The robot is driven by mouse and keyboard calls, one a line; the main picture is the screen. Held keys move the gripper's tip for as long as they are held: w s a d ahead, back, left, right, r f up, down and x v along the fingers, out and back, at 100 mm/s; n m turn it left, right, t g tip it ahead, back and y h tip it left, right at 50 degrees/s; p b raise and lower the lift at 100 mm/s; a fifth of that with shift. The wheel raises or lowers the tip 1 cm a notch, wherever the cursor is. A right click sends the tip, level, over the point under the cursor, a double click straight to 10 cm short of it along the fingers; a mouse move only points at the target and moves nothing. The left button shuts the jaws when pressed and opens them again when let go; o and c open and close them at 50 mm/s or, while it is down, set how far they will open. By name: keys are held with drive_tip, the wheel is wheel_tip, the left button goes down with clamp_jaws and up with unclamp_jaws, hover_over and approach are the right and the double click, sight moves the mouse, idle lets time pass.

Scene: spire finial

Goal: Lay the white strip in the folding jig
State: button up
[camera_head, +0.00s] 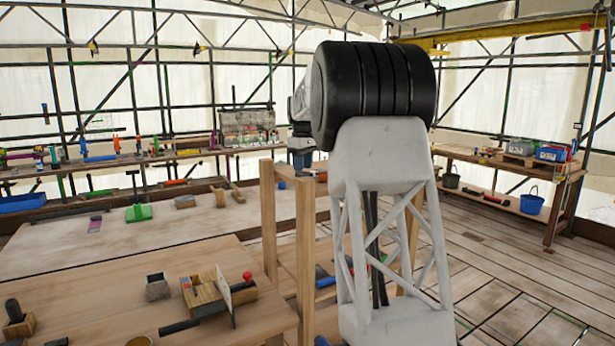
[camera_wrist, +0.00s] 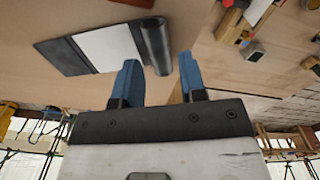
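In the wrist view, a white strip (camera_wrist: 107,48) lies flat between a dark flat panel (camera_wrist: 62,56) and a dark roll (camera_wrist: 157,45) on a tan surface. My gripper (camera_wrist: 158,64) is open, with its two blue fingers apart. The roll shows between and beyond the fingertips, and nothing is visibly gripped. A wooden block fixture (camera_head: 206,294), likely the folding jig, sits on the front table with a red knob and a thin pale plate (camera_head: 224,296) standing upright at it. The wrist view shows part of it at upper right (camera_wrist: 232,22).
A grey hollow cube (camera_head: 158,287) stands left of the fixture. A dark bar (camera_head: 179,327) lies at its front left. A wooden holder with a black-topped tool (camera_head: 17,320) is at the left edge. Wooden posts (camera_head: 306,255) rise beside the table. Much of the front table is bare.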

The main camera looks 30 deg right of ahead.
drive_tip(key=shift+f, duration=0.95)
clamp_jaws()
drive_tip(key=shift+r, duration=0.2)
wheel_tip(320, 180, up, 10)
drive_tip(key=shift+f, duration=0.15)
idle(0.6)
idle(0.4)
